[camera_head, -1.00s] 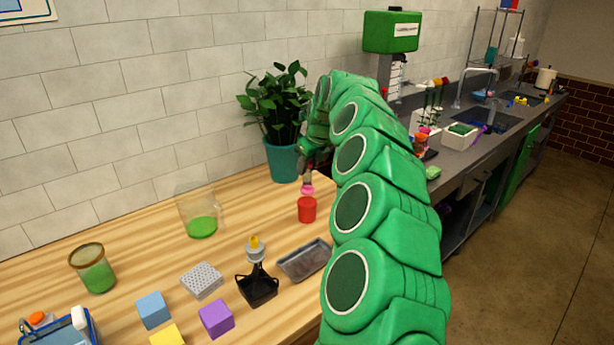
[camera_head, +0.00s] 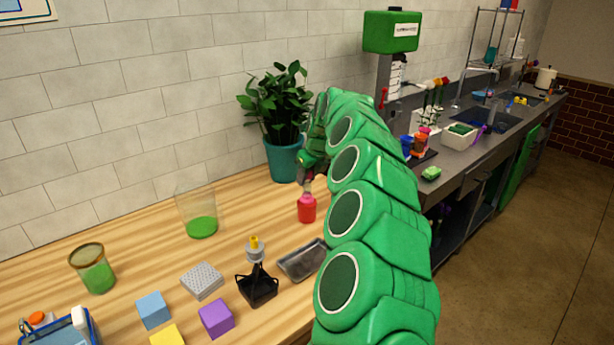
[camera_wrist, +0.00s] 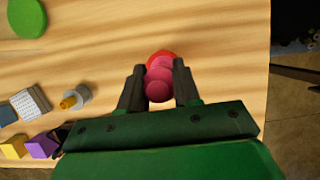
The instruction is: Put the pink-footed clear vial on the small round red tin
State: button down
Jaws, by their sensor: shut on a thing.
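The small round red tin (camera_head: 307,213) stands on the wooden table, in front of the plant pot. The pink-footed clear vial (camera_head: 307,199) is right at the tin's top, its pink foot against or just over it; I cannot tell whether they touch. My gripper (camera_head: 307,186) is above the tin and shut on the vial. In the wrist view, the pink of the vial (camera_wrist: 159,86) lies between the two dark fingers of my gripper (camera_wrist: 159,84), with the red tin (camera_wrist: 160,56) showing behind it. The clear part of the vial is hard to make out.
A grey metal tray (camera_head: 303,261) and a black stand (camera_head: 257,286) are in front of the tin. A clear beaker with green contents (camera_head: 201,226) stands to the left. The potted plant (camera_head: 285,160) is behind. The table between beaker and tin is clear.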

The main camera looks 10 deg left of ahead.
jog(key=shift+f, duration=0.1)
jog(key=c, duration=0.8)
grip_release()
